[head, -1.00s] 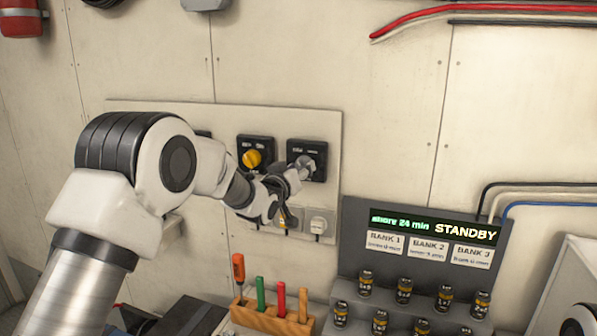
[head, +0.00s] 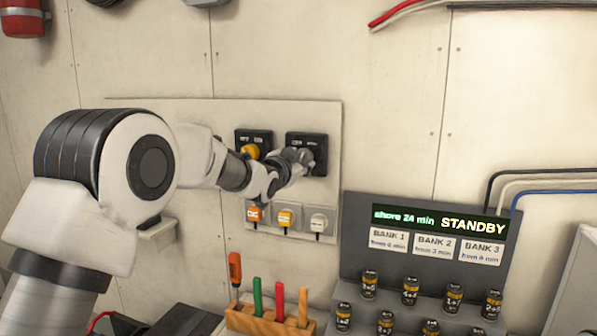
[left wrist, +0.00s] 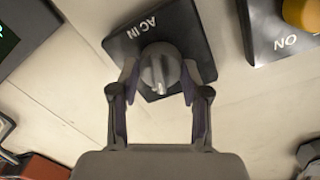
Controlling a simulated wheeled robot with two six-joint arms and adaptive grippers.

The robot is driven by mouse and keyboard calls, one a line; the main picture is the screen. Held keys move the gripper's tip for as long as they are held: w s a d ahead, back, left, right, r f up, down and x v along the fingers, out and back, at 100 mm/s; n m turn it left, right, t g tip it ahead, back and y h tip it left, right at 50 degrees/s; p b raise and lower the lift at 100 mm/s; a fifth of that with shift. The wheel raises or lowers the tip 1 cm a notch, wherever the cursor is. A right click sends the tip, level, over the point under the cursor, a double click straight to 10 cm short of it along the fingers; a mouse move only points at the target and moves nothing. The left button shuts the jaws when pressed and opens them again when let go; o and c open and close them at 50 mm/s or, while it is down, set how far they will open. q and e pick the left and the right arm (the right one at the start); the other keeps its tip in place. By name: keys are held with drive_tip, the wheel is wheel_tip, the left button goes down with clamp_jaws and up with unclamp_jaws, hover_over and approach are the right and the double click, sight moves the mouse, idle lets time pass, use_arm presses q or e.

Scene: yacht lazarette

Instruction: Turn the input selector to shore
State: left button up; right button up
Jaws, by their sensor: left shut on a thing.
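The input selector is a grey round knob (left wrist: 160,66) on a black plate (left wrist: 185,28) lettered "AC IN", which shows upside down in the left wrist view. In the head view the plate (head: 318,150) is the right one of the black plates on the wall panel. My left gripper (left wrist: 159,76) is shut on the knob, one finger on each side. In the head view my left gripper (head: 292,165) hides much of the knob, and I cannot read its setting. My right gripper is not in view.
A yellow knob (head: 250,152) sits on the plate to the left. Plugs in sockets, one of them white (head: 318,222), are just below my gripper. A dark display (head: 438,220) reads "shore 24 min STANDBY". A wooden tool rack (head: 268,320) stands below.

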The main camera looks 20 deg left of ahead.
use_arm(q)
drive_tip(key=shift+r+m+b, duration=0.1)
drive_tip(key=shift+m+b, duration=0.7)
drive_tip(key=shift+m, duration=0.2)
drive_tip(key=shift+w, duration=0.1)
drive_tip(key=o, duration=1.2)
drive_tip(key=shift+w, duration=0.1)
drive_tip(key=shift+c, duration=0.2)
drive_tip(key=shift+w+a+f, duration=0.2)
drive_tip(key=shift+w+f, duration=0.1)
drive_tip(key=s, duration=1.2)
drive_tip(key=shift+a+r, duration=0.35)
drive_tip(key=shift+a, duration=0.1)
